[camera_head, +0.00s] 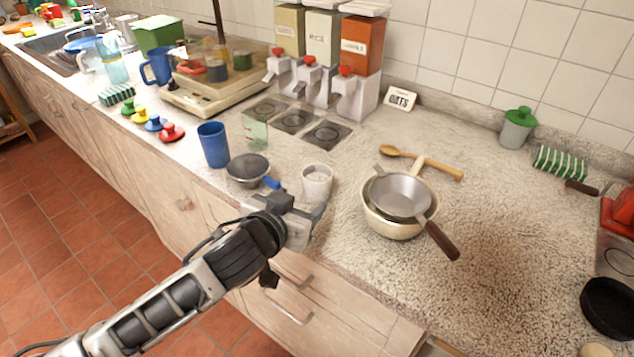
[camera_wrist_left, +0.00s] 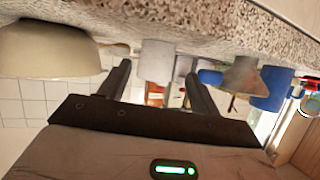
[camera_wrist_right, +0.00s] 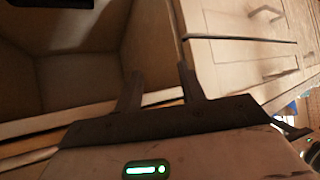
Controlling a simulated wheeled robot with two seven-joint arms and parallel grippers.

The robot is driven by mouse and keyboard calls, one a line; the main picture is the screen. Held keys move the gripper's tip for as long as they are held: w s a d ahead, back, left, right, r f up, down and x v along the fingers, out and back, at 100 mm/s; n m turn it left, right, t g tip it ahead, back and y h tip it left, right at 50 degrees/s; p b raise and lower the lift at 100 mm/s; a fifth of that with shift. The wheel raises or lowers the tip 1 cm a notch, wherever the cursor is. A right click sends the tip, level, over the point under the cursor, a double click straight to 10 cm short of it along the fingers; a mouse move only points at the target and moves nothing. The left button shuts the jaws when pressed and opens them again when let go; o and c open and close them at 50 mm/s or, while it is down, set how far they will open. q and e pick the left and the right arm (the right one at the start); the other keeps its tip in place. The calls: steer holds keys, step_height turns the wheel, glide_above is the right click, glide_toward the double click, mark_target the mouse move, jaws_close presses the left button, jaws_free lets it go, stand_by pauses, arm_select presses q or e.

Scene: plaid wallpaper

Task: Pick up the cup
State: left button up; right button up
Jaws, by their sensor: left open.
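A small whitish cup (camera_head: 317,182) stands upright near the front edge of the counter, right of a dark-topped sieve. My left gripper (camera_head: 300,207) is open and low over the counter, just in front of the cup. In the left wrist view, which is upside down, the cup (camera_wrist_left: 157,60) shows between the two fingers (camera_wrist_left: 157,78), beyond or level with their tips; contact cannot be told. A blue cup (camera_head: 213,145) stands further left.
The sieve (camera_head: 248,170) with a blue handle lies close left of the cup. A wooden spoon (camera_head: 440,168) and dispensers (camera_head: 322,85) are behind.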

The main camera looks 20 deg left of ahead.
mark_target(311, 193)
arm_select(q)
steer(key=p+x, duration=0.1)
steer(key=x, duration=0.6)
steer(key=shift+w+d, duration=0.1)
steer(key=shift+d, duration=0.05)
steer(key=shift+r, duration=0.1)
steer(key=c, duration=0.8)
